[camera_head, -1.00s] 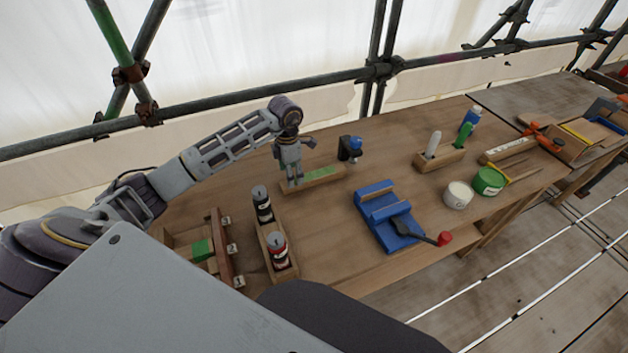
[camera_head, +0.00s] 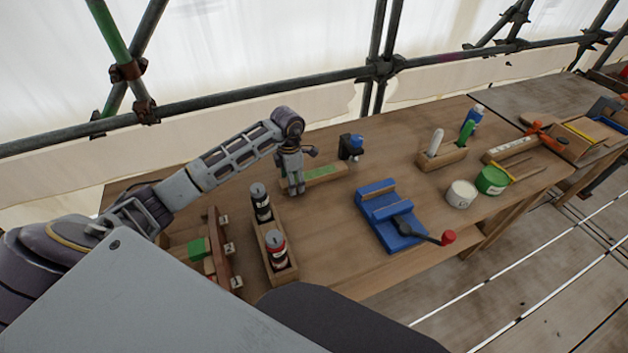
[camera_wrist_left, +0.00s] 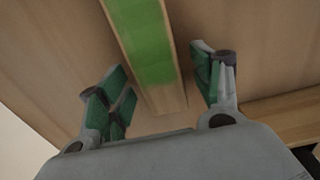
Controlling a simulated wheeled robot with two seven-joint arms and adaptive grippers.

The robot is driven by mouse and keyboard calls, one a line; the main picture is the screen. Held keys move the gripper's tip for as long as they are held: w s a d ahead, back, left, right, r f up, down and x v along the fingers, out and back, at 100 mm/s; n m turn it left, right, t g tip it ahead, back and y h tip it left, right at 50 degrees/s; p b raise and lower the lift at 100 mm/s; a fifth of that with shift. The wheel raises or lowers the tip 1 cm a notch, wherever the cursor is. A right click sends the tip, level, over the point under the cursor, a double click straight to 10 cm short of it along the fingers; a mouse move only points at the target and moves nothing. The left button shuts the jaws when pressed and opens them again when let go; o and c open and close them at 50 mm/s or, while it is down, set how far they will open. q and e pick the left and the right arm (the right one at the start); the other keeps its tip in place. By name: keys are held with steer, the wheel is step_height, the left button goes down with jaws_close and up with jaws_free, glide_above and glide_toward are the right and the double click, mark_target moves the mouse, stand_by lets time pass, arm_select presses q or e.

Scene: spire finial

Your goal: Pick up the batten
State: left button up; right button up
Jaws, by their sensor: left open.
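The batten is a pale wooden bar with a green band on top. It lies on the workbench (camera_head: 350,265) in the head view (camera_head: 326,173), its left part hidden behind my left gripper. My left gripper (camera_head: 297,190) points down at the batten's left end. In the left wrist view the batten (camera_wrist_left: 147,50) runs from the top edge down between the two spread, green-padded fingers (camera_wrist_left: 160,88), its near end in sight. The fingers show gaps on both sides and do not touch it. How far they are above the bench is hard to tell. My right gripper is not in view.
A wooden tray with two dark cans (camera_head: 276,245) stands in front of the gripper. A blue-and-black tool (camera_head: 351,147) stands beyond the batten. A blue fixture (camera_head: 390,220) sits to the right, with bare bench between.

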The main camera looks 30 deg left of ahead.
arm_select(q)
steer(key=shift+f, duration=0.4)
steer(key=c, duration=1.3)
steer(key=shift+r, duration=0.3)
steer(key=shift+r+p, duration=0.6)
steer(key=shift+r, duration=0.25)
step_height(320, 180, up, 4)
steer(key=shift+f+p, duration=0.2)
steer(key=shift+p, duration=0.9)
step_height(320, 180, up, 4)
steer(key=shift+r+p, duration=0.1)
steer(key=shift+p, duration=1.05)
steer(key=shift+r+p, duration=2.1)
steer(key=shift+r, duration=1.9)
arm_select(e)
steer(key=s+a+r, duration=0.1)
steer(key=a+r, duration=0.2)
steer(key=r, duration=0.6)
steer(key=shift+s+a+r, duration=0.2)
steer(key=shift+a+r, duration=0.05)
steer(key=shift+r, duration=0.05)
